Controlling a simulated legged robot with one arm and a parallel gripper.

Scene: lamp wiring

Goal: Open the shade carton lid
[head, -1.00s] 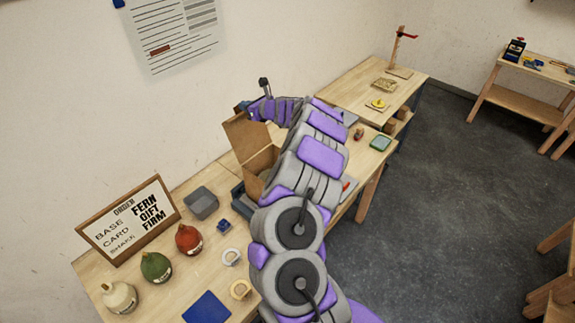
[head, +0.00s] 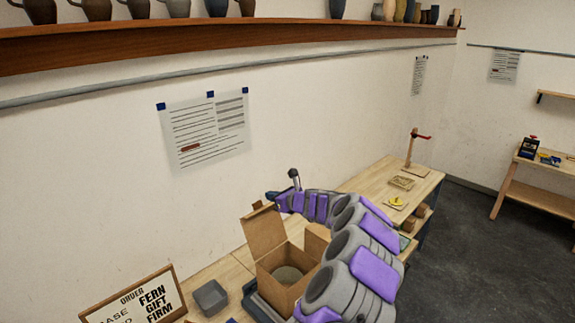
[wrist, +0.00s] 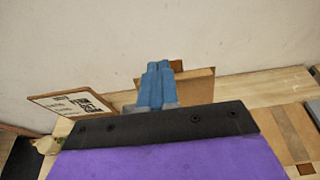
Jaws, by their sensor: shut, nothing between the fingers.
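The shade carton (head: 284,279) is a brown cardboard box on the bench, with a round grey-beige thing (head: 288,274) inside. One flap of its lid (head: 263,230) stands up on the wall side, and another flap (head: 316,240) stands up on the right, partly behind my arm. My gripper (head: 271,195) is just above and behind the upright flap in the head view. In the wrist view my gripper (wrist: 158,68) shows blue fingers shut together, with a cardboard flap (wrist: 195,87) behind them. I cannot tell whether they touch it.
Further right the bench holds a small yellow thing (head: 397,202) and a wooden stand with a red arm (head: 412,150). A shelf of vases (head: 230,32) runs above.

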